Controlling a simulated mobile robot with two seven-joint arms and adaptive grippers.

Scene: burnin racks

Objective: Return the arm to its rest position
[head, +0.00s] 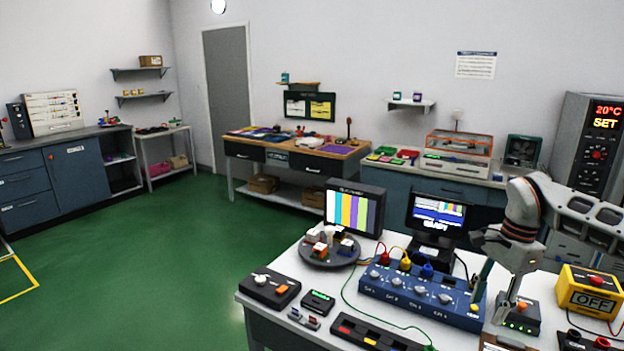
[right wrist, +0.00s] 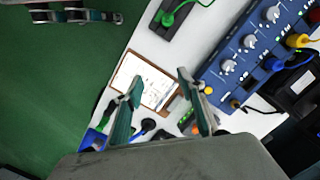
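My right arm comes in from the right in the head view. Its gripper (head: 487,312) points down over the front right of the white workbench (head: 455,338), beside the blue channel box (head: 420,292). In the right wrist view the gripper (right wrist: 158,95) has its two teal fingers apart, with nothing held between them. A clipboard with a white sheet (right wrist: 145,82) lies on the bench beyond the fingertips. My left gripper is not in the head view. Teal and grey parts that look like it show over the floor at the wrist view's upper left; their opening is unclear.
A yellow box reading OFF (head: 590,292) and a small box with an orange button (head: 521,314) stand near the arm. Monitors (head: 355,208) stand at the bench's back. A green cable and black strip (head: 365,334) lie in front. Green floor (head: 150,260) is free at left.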

